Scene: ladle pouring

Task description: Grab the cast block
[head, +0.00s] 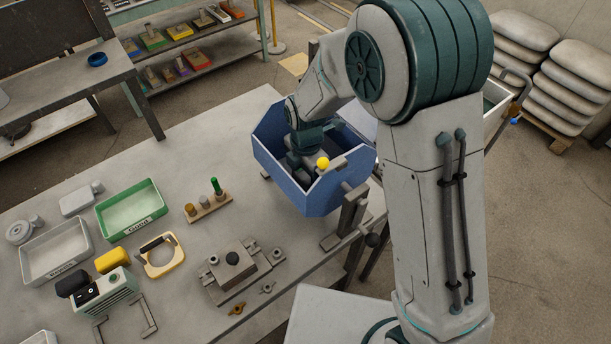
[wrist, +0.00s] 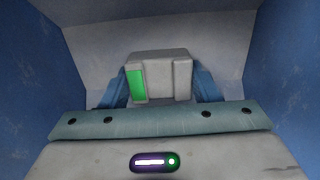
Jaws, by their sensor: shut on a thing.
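The cast block (wrist: 158,62) is a grey block with a stepped front and a green patch on its left side, seen in the wrist view. My gripper (wrist: 160,88) is shut on it, with one blue finger on each side. The gripper and block are inside a blue box (head: 325,196) with high walls, at the right end of the table in the head view. The block cannot be made out clearly in the head view, where my arm and the box wall cover much of the inside.
The blue box walls stand close around my gripper. A yellow knob (head: 323,163) shows at the box. A metal fixture (head: 238,268), a green tray (head: 131,209), a grey tray (head: 56,252) and a yellow-framed piece (head: 161,256) lie left on the table (head: 190,160). The table's back middle is clear.

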